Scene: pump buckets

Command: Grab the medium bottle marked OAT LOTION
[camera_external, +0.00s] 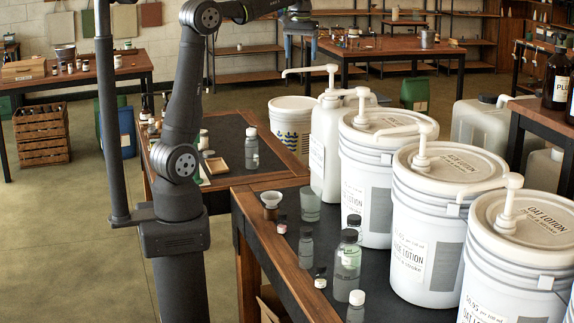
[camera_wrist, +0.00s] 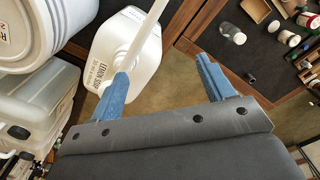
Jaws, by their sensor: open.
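Several clear bottles stand on the dark front table. My gripper (camera_external: 300,48) is high, behind the front table and far from these bottles. In the wrist view its blue fingers (camera_wrist: 160,72) are apart and empty.
A white pump jug (camera_external: 325,150) stands at the bucket row's far end; it shows below my fingers in the wrist view (camera_wrist: 128,50). Another clear bottle (camera_external: 252,148) stands on the table behind.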

